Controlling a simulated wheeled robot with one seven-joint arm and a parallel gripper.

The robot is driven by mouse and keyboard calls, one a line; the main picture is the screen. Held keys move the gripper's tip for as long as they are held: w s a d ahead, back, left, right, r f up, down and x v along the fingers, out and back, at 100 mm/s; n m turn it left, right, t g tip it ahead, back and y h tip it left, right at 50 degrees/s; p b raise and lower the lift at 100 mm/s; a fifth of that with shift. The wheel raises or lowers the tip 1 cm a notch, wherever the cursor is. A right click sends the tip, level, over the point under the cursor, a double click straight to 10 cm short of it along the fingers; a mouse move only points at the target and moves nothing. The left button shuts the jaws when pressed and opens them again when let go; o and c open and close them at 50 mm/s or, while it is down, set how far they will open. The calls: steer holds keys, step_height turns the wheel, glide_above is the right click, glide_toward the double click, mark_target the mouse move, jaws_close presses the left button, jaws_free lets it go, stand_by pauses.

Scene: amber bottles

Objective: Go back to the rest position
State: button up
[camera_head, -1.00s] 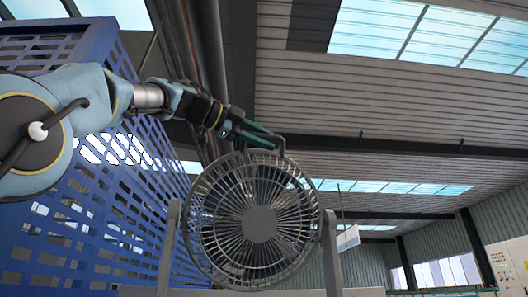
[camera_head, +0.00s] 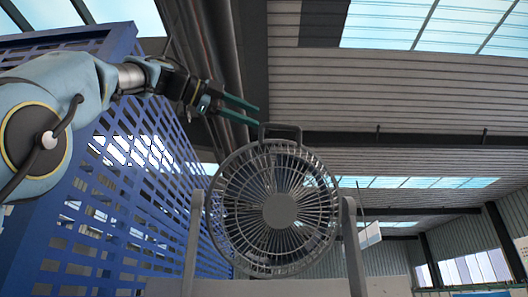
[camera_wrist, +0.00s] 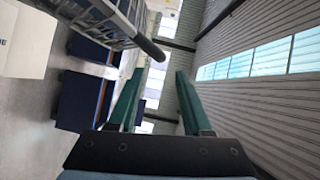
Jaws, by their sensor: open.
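My gripper (camera_head: 257,115) is open, with its two green fingers pointing right in the head view. The fingertips are just above and left of the handle (camera_head: 281,128) of a grey caged fan (camera_head: 279,210). The fan stands upright on its frame. In the wrist view nothing is between the fingers (camera_wrist: 160,75). Part of the fan's cage (camera_wrist: 105,18) and its dark handle (camera_wrist: 150,48) show at the upper left there, apart from the fingers. No amber bottles are in view.
A tall blue perforated panel (camera_head: 110,215) stands behind and below my arm, at the left. A white box (camera_wrist: 25,40) and dark blue bins (camera_wrist: 80,100) show in the wrist view. The space above the fan is open up to the roof.

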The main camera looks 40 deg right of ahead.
steer(key=shift+w+a, duration=0.1)
steer(key=shift+a, duration=0.5)
